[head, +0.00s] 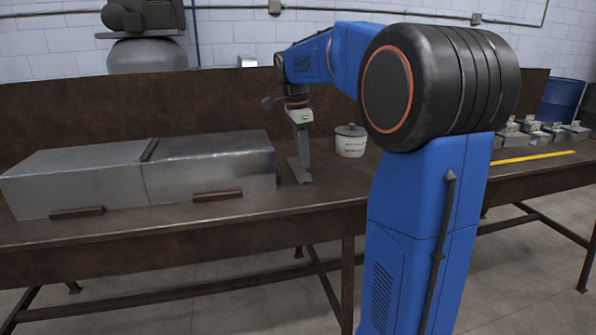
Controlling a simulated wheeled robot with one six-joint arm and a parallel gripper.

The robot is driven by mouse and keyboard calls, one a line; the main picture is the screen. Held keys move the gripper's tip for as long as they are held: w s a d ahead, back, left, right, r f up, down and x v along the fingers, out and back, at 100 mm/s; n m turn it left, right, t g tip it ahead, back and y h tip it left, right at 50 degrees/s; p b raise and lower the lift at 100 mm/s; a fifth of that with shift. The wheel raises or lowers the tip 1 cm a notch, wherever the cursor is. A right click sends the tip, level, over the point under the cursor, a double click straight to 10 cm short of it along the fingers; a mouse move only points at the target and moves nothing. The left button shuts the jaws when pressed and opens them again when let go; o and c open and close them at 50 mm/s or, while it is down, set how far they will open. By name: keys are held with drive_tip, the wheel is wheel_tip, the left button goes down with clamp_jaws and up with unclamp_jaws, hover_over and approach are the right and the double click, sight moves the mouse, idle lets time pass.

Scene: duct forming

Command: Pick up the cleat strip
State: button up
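A thin grey metal strip (297,171), which looks like the cleat strip, lies on the brown workbench just right of the metal duct. My gripper (304,168) points straight down over the strip, its tip at or close to it. At this size I cannot tell whether the fingers are open or shut, or whether they touch the strip. Two grey duct sections (75,180) (210,168) lie end to end on the bench. A dark seam (149,151) shows where they meet.
A lidded light pot (350,141) stands close to the right of my gripper. Dark bars (77,213) (217,195) lie along the duct's front. A raised back panel (225,115) runs behind. A yellow rule (533,157) and several small metal parts (543,130) are at the right.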

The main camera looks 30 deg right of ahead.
drive_tip(key=f, duration=0.5)
drive_tip(key=shift+s+d, duration=0.15)
drive_tip(key=shift+d, duration=0.1)
drive_tip(key=shift+r, duration=0.1)
clamp_jaws()
drive_tip(key=shift+r, duration=0.1)
wheel_tip(320, 180, up, 10)
